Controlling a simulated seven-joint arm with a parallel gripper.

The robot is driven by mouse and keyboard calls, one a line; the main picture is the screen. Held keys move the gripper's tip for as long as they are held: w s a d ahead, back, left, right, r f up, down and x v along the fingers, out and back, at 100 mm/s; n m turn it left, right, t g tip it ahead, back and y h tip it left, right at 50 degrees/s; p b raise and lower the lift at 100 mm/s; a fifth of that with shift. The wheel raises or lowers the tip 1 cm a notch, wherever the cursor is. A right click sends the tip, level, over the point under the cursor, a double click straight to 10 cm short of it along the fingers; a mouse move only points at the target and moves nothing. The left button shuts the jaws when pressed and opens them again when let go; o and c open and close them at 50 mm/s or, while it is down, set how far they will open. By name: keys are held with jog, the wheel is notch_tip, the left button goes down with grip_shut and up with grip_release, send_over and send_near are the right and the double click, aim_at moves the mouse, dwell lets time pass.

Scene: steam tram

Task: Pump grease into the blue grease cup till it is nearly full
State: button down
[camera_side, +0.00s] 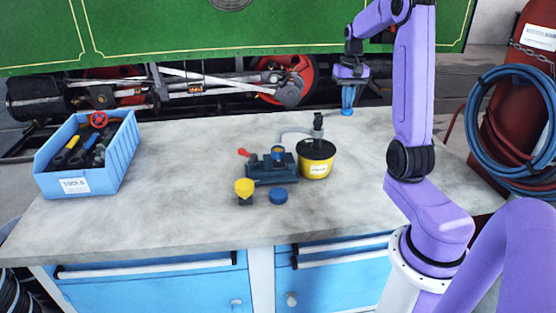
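The blue grease cup (278,154) stands upright at the dark blue vise (270,172) with the red handle. A yellowish patch shows at its top; the fill level is too small to tell. A yellow grease bucket (316,168) with a dark lid and pump head (318,124) stands just right of the vise. The pump's grey spout (290,131) arches left and ends above the cup. A thin lever reaches right from the pump head. My gripper (347,110) points down at the lever's far end. Whether its fingers are closed around the lever is too small to tell.
A blue round cap (278,196) and a small cup with a yellow top (244,188) are in front of the vise. A blue tool crate (122,158) stands at the bench's left. The bench (190,190) between is clear. The green tram (200,35) is behind.

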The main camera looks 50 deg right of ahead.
jog(key=shift+f, duration=0.15)
jog(key=shift+r, duration=1.7)
